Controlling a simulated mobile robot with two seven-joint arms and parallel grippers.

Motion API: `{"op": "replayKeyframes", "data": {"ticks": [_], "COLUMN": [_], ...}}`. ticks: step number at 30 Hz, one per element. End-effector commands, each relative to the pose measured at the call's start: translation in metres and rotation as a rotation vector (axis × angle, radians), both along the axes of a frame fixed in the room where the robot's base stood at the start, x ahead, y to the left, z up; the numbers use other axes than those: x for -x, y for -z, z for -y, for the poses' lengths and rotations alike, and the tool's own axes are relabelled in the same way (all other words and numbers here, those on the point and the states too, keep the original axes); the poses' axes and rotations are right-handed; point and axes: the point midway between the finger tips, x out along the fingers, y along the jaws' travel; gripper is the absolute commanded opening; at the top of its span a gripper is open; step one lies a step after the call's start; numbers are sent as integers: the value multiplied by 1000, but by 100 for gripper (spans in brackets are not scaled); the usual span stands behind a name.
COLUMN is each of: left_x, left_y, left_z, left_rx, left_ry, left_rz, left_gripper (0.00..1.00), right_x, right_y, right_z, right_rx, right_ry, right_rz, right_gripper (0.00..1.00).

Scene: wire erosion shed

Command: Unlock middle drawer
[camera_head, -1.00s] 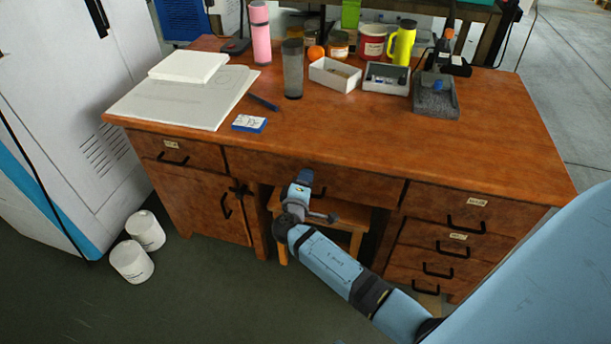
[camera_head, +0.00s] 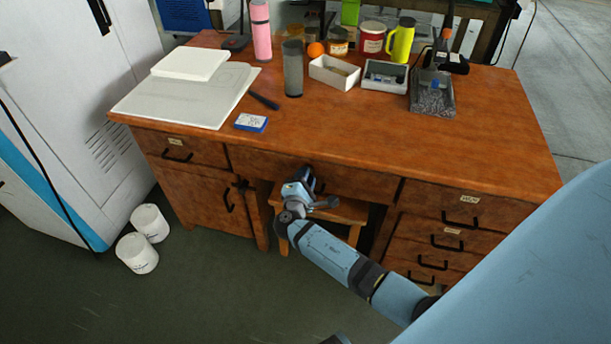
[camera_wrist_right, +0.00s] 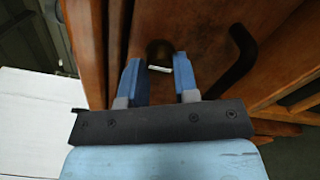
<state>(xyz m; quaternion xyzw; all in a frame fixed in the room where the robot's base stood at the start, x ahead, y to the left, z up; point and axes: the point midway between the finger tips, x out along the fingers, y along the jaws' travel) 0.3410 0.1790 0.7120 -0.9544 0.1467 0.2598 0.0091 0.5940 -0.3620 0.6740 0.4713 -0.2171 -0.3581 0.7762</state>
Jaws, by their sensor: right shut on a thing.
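The middle drawer (camera_head: 350,180) is the wide wooden front under the desktop and looks closed. My right gripper (camera_head: 303,173) is at this drawer front, beside its dark handle. In the right wrist view my right gripper (camera_wrist_right: 159,70) has its two blue fingers on either side of a small pale metal piece, seemingly a key (camera_wrist_right: 159,69), and is shut on it. A dark round spot, seemingly the lock (camera_wrist_right: 158,48), is just beyond the piece. The drawer's black handle (camera_wrist_right: 241,50) is to the right of the fingers. My left gripper is out of view.
The wooden desk (camera_head: 350,130) carries a pink bottle (camera_head: 261,30), a grey tumbler (camera_head: 293,68), papers and trays. A stool (camera_head: 346,214) stands under the middle drawer. Side drawers (camera_head: 450,218) are at the right. Two white canisters (camera_head: 137,253) stand on the floor.

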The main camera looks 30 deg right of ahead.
Motion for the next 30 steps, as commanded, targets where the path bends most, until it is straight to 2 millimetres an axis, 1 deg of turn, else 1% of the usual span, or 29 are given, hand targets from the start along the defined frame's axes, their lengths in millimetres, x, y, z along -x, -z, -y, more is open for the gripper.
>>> {"op": "replayKeyframes", "data": {"ticks": [1, 12, 13, 16, 30], "left_x": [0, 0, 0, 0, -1], "left_y": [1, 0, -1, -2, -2], "left_z": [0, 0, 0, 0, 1], "left_rx": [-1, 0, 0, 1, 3], "left_ry": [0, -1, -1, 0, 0], "left_rz": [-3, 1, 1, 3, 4], "left_gripper": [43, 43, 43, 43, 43], "right_x": [-2, -2, -2, -2, -1], "right_y": [-3, -3, -3, -2, 0], "right_z": [2, 2, 2, 1, 1], "right_rx": [5, 7, 7, 7, 5], "right_ry": [1, 1, 1, 0, 0], "right_rz": [2, -1, -1, -1, -4], "right_gripper": [5, 5, 31, 54, 54]}}
